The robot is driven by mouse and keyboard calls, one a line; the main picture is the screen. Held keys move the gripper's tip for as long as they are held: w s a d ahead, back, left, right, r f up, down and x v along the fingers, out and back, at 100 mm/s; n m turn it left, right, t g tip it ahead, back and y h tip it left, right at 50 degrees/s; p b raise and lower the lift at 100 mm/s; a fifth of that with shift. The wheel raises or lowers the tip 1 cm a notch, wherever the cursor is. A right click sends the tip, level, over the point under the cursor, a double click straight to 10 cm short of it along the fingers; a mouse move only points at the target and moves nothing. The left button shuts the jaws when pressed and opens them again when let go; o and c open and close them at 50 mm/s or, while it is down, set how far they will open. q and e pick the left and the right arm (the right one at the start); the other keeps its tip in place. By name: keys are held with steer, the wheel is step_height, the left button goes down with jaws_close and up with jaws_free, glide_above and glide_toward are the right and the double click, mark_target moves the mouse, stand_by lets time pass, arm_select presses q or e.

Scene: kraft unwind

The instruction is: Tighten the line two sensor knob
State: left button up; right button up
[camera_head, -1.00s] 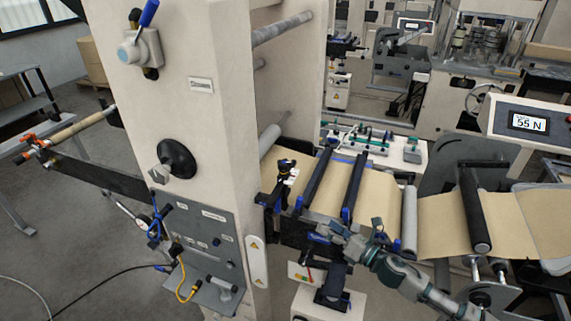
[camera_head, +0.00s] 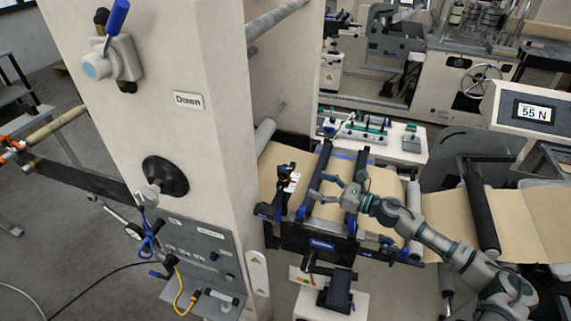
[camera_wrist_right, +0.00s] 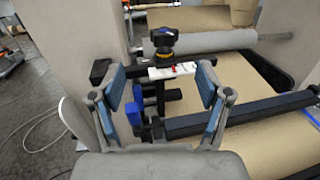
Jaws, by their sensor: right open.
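A black sensor knob (camera_head: 287,169) sits on a bracket at the left edge of the brown kraft web (camera_head: 385,185). In the right wrist view the knob (camera_wrist_right: 163,37) stands upright above a brass-coloured collar, with a white scale strip (camera_wrist_right: 172,71) below it. My right gripper (camera_head: 322,187) is open and empty, to the right of the knob over the web and dark bars. In the wrist view its blue-padded fingers (camera_wrist_right: 163,92) are spread on either side of the bracket, with the knob beyond their tips. The gripper is apart from the knob. My left gripper is not in view.
A tall cream machine column (camera_head: 150,100) stands left of the knob. Dark cross bars (camera_head: 316,180) span the web near my right gripper. A display (camera_head: 533,111) at the right reads 55 N. Hoses and a gauge hang at the lower left.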

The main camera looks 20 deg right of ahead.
mark_target(286, 169)
steer(key=p+x, duration=0.1)
steer(key=x, duration=0.2)
steer(key=p+x, duration=0.1)
steer(key=x, duration=0.3)
steer(key=p+x, duration=0.1)
steer(key=x, duration=0.3)
steer(key=shift+w+d+f+p, duration=0.2)
steer(key=shift+w+d+p, duration=0.15)
steer(key=shift+w+p, duration=0.1)
steer(key=shift+w+a, duration=0.1)
steer(key=shift+w, duration=0.15)
steer(key=shift+w+a+f, duration=0.1)
steer(key=shift+w+a, duration=0.1)
steer(key=shift+a, duration=0.5)
steer(key=c, duration=1.2)
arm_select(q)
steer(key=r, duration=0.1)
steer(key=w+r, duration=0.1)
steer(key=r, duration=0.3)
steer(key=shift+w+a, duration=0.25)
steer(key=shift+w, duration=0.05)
arm_select(e)
steer(key=shift+o, duration=0.2)
